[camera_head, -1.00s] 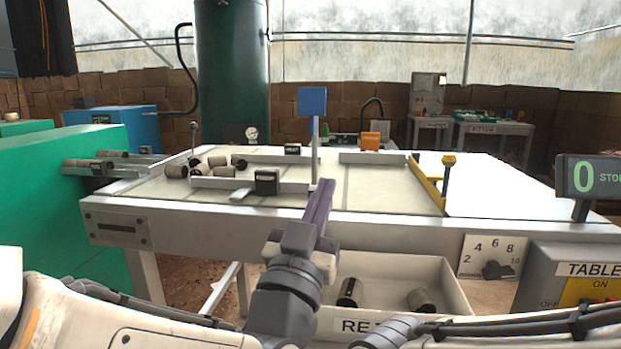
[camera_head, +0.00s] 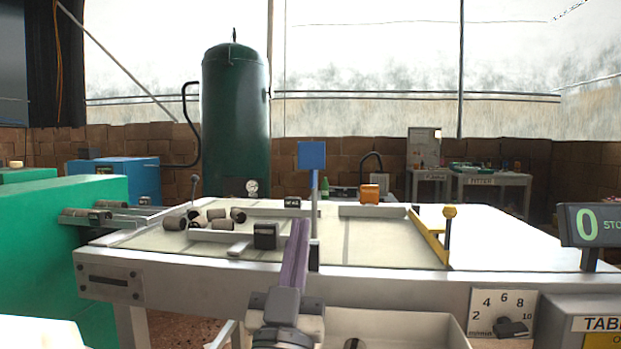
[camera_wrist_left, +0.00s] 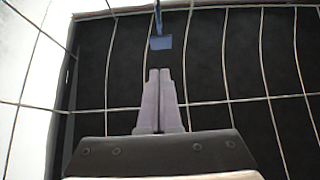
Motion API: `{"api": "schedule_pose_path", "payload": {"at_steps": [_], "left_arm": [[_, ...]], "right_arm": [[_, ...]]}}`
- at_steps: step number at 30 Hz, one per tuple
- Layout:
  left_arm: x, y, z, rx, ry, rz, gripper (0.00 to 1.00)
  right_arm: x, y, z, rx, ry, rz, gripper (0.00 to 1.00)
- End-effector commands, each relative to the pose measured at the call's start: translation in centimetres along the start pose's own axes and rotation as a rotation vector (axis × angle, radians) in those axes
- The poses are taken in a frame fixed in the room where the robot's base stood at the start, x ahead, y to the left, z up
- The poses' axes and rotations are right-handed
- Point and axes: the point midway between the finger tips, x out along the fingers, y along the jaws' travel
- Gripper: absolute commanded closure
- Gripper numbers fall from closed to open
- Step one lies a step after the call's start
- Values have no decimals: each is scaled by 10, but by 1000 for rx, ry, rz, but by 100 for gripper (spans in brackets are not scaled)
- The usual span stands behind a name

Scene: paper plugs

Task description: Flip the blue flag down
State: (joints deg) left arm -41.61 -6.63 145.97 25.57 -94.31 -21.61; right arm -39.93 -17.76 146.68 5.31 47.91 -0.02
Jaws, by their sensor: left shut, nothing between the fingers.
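The blue flag (camera_head: 312,155) is a square plate standing upright on top of a grey post at the middle of the table (camera_head: 170,270). It also shows in the left wrist view (camera_wrist_left: 161,42), just beyond my fingertips. My left gripper (camera_head: 299,224) has long purple fingers, shut and empty. In the head view its tips are below the flag and just left of the post, apart from the flag plate. The fingers hide the post's foot in part. The left wrist view shows the fingers (camera_wrist_left: 160,73) pressed together. My right gripper is not in view.
Several brown paper plugs (camera_head: 208,218) lie on the table's left part, by a rail and a black block (camera_head: 265,235). A dial (camera_head: 502,312) is on the front.

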Motion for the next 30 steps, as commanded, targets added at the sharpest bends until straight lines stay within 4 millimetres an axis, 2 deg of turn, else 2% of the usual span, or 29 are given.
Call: {"api": "schedule_pose_path", "payload": {"at_steps": [1,2,4,12,18,30], "left_arm": [[12,0,-5,3,-4,0,100],[15,-1,-5,4,-4,-1,100],[29,-2,-2,1,3,-5,100],[86,-1,-1,0,2,-2,100],[104,0,22,1,-1,0,100],[111,0,28,-1,0,1,100]], "right_arm": [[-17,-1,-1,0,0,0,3],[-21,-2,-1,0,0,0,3],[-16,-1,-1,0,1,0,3],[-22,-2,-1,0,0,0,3],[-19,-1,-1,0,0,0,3],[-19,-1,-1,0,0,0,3]]}}
